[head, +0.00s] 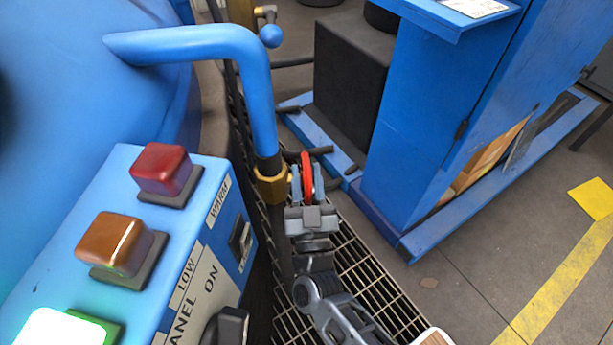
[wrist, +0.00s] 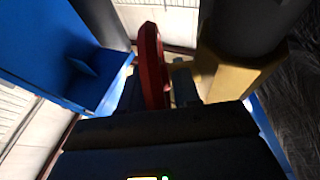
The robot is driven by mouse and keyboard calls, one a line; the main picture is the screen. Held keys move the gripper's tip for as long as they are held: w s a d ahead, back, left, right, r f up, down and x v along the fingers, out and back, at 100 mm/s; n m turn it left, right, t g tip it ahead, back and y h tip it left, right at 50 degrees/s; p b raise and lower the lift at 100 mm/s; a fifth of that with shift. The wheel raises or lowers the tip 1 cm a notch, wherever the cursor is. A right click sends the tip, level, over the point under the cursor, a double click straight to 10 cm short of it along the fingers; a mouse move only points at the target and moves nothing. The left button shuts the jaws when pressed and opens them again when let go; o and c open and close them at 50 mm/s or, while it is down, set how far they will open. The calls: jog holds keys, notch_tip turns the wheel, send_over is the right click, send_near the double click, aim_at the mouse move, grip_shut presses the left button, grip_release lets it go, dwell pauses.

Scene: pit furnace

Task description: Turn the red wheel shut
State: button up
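The red wheel (head: 306,172) shows nearly edge-on beside the brass valve body (head: 271,186) at the lower end of the blue pipe. My gripper (head: 307,183) is at the wheel, with one finger on each side of its rim. In the wrist view the red wheel (wrist: 151,65) stands between the fingers (wrist: 157,92), and a narrow gap shows between it and the right finger. The left finger is dark and its contact with the wheel is unclear. The brass valve body (wrist: 235,75) is close on the right. Part of the wheel is hidden by the fingers.
A blue panel (head: 225,215) with red, orange and lit green buttons is at the left, near my arm. The blue pipe (head: 258,95) rises above the valve. A blue cabinet (head: 420,120) stands right. Floor grating (head: 365,255) lies below; open floor is at right.

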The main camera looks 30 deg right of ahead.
grip_shut()
jog(key=shift+r+p, duration=0.15)
jog(key=shift+p, duration=0.3)
jog(key=g+p, duration=0.1)
jog(key=p, duration=0.4)
jog(key=shift+r+g+y, duration=0.4)
jog(key=g+p, duration=0.1)
jog(key=p, duration=0.2)
jog(key=shift+r+y, duration=0.1)
jog(key=shift+y, duration=0.2)
jog(key=g+y+p, duration=0.1)
jog(key=p, duration=0.4)
jog(key=shift+g, duration=0.4)
jog(key=g+p, duration=0.1)
jog(key=p, duration=0.1)
jog(key=g+y+p, duration=0.1)
jog(key=g+p, duration=0.1)
jog(key=shift+w+d+f+p, duration=0.1)
jog(key=shift+f+p, duration=0.3)
jog(key=shift+w+g+y+p, duration=0.15)
jog(key=shift+g+y+p, duration=0.15)
jog(key=shift+g+y, duration=0.65)
jog(key=shift+g, duration=0.85)
